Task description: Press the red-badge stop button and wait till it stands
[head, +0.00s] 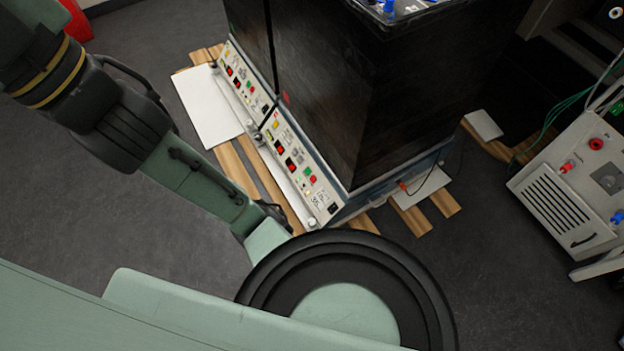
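Two dark shaker units stand side by side, each with a pale control panel along its lower front edge. The nearer panel (298,168) carries several small red buttons or displays and a green one. The farther panel (243,80) has a similar row. The badges are too small to tell which button is the red-badge stop button. My arm crosses the left side of the view and leaves it at the top left. My gripper is not in view. Whether the shakers are moving cannot be told from this one frame.
The units stand on wooden slats (232,162) with white sheets (208,106) beside and under them. A grey box (566,190) with red and blue connectors and cables stands at the right. A red object (76,20) is at the top left. Grey floor (160,40) is clear at left.

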